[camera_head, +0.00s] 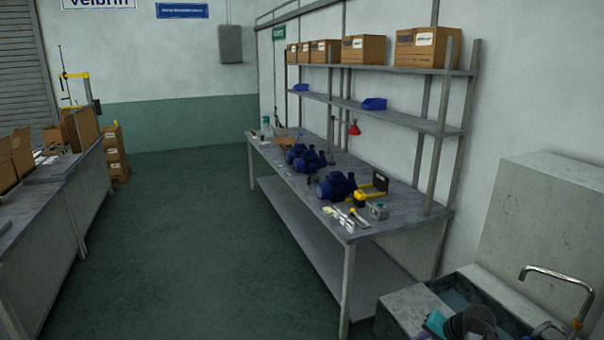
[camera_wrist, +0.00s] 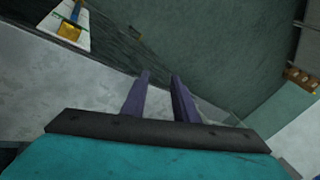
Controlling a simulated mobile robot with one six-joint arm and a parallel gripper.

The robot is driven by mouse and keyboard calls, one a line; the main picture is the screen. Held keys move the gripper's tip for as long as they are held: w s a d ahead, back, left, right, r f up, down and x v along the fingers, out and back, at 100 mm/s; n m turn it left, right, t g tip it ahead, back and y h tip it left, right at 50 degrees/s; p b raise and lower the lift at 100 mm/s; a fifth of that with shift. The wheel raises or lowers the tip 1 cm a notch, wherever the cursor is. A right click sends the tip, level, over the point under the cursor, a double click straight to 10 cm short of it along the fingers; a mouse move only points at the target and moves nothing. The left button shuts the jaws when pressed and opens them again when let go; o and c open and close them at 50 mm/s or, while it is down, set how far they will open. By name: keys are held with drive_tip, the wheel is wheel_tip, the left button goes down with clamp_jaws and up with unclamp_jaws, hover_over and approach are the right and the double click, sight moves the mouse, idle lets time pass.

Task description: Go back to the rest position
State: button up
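My gripper (camera_wrist: 160,76) shows in the wrist view as two purple fingers on a dark bar and a teal body. The fingers stand apart with nothing between them, so it is open and empty. A grey surface shows beyond it at lower left, and green floor or wall beyond the tips; no object touches the fingers. In the head view a teal and purple part, in the colours of my gripper, shows at the bottom edge in front of the sink. Its fingertips cannot be made out there.
A workbench (camera_head: 298,206) holds blue pumps (camera_head: 336,186), a yellow-and-black tool (camera_head: 374,186) and small parts. Boxes (camera_head: 428,48) stand on its shelf. A sink with a tap (camera_head: 556,274) is at lower right. Another bench (camera_head: 62,190) stands left. The floor (camera_head: 190,240) between is clear.

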drive_tip(key=s+a+f+n+g+h, duration=0.1)
drive_tip(key=s+a+f+n+g, duration=0.25)
drive_tip(key=a+f, duration=0.45)
drive_tip(key=s+a+f+n+g+h, duration=0.2)
drive_tip(key=s+a+f+n, duration=0.25)
drive_tip(key=a, duration=0.75)
drive_tip(key=s+f+g+b, duration=0.1)
drive_tip(key=s+f+b, duration=0.5)
drive_tip(key=f, duration=0.6)
drive_tip(key=s+f+g+b, duration=0.2)
drive_tip(key=s+f+b, duration=0.3)
drive_tip(key=s+f, duration=0.6)
drive_tip(key=s+f+g+b, duration=0.2)
drive_tip(key=s+f+b, duration=0.4)
drive_tip(key=s+f, duration=0.3)
wheel_tip(320, 180, down, 4)
drive_tip(key=shift+f+b, duration=0.15)
drive_tip(key=shift+b, duration=0.2)
drive_tip(key=shift+d, duration=0.2)
